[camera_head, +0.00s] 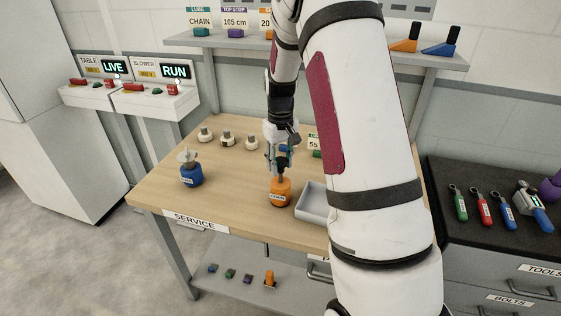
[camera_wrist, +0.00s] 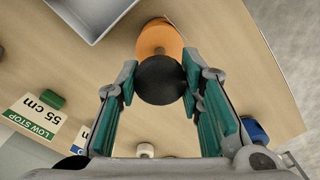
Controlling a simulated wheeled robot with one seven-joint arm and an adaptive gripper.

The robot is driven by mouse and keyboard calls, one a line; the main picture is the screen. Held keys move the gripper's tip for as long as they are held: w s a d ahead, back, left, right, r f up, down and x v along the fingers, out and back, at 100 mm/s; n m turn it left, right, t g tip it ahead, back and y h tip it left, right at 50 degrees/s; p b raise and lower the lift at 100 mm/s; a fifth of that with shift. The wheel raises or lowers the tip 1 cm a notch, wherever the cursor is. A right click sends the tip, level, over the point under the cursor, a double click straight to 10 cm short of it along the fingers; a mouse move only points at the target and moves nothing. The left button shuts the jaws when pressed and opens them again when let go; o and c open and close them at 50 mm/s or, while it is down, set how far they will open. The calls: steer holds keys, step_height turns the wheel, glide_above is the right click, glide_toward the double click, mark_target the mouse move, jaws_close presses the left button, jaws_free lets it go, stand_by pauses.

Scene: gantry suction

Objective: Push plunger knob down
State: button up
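The plunger knob (camera_wrist: 161,80) is a black ball on top of an orange body (camera_wrist: 158,38), seen from above in the wrist view. In the head view the orange body (camera_head: 280,194), with a white label, stands upright on the wooden bench; its knob is mostly hidden by my gripper (camera_head: 279,163). My gripper points down over it. In the wrist view its two green-padded fingers (camera_wrist: 161,72) sit on either side of the knob, and both appear to touch it.
A grey tray (camera_head: 312,203) stands close to the right of the orange body. A blue body with a metal top (camera_head: 190,173) stands at left. Several small pale knobs (camera_head: 227,137) line the bench's back. The service bench (camera_head: 240,172) has free room at front left.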

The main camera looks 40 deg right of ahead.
mark_target(280, 170)
jaws_close()
steer(key=shift+f+b, duration=0.5)
steer(key=shift+f, duration=1.15)
steer(key=o, duration=1.1)
jaws_free()
step_height(280, 170, up, 12)
steer(key=shift+a+r, duration=0.1)
